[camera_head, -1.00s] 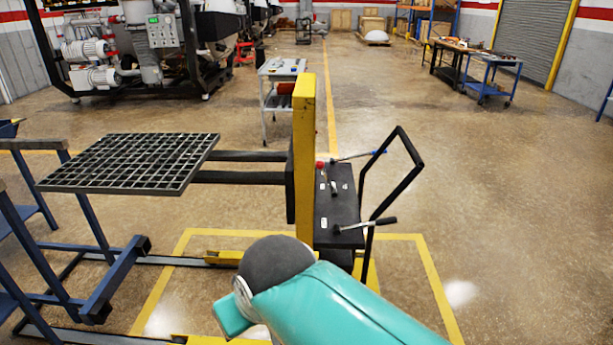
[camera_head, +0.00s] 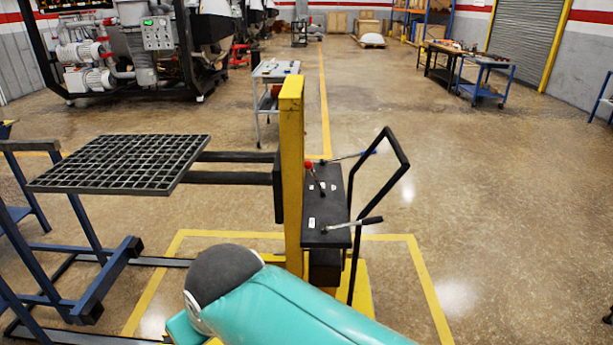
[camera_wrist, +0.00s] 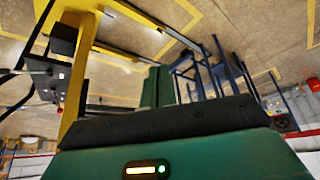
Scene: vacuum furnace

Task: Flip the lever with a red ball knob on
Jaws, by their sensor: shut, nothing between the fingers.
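The lever with the red ball knob (camera_head: 309,165) stands on the black top panel (camera_head: 330,212) of a yellow-masted lift truck in the head view. Its dark rod runs down and right from the knob to the panel. Two other levers with dark or blue grips stick out from the same panel to the right. My gripper (camera_wrist: 158,72) shows in the wrist view as two dark green fingers close together, shut and empty. It is apart from the panel, which lies at the left of that view.
The yellow mast (camera_head: 291,180) stands just left of the panel, and a black handle frame (camera_head: 402,155) rises on its right. A black grid platform (camera_head: 125,163) rests on the forks at left, near a blue stand (camera_head: 85,305). The floor right of the truck is clear.

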